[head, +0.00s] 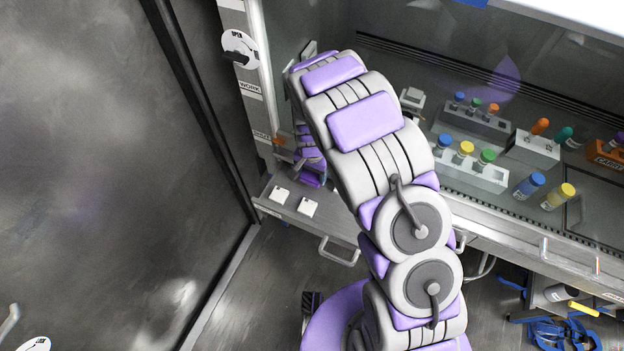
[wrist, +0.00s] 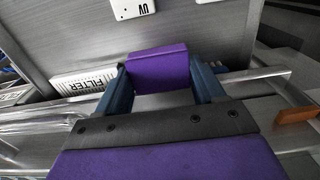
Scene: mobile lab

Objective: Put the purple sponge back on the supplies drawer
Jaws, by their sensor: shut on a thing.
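The purple sponge (wrist: 158,68) is held between the two blue-grey fingers of my gripper (wrist: 160,78) in the wrist view. The fingers press on its left and right sides. In the head view my gripper (head: 309,165) is at the left end of the workbench, partly hidden behind my arm, and the sponge cannot be clearly told apart from it. Below it is a grey ledge with two white switches (head: 281,195) (head: 308,207). A drawer handle (head: 338,250) shows below that ledge. I cannot tell which drawer is the supplies drawer.
Racks with coloured-cap vials (head: 470,165) stand on the bench to the right, with loose blue and yellow vials (head: 529,185) nearby. A white FILTER label (wrist: 84,83) shows beside the sponge. A grey wall panel (head: 95,150) bounds the left.

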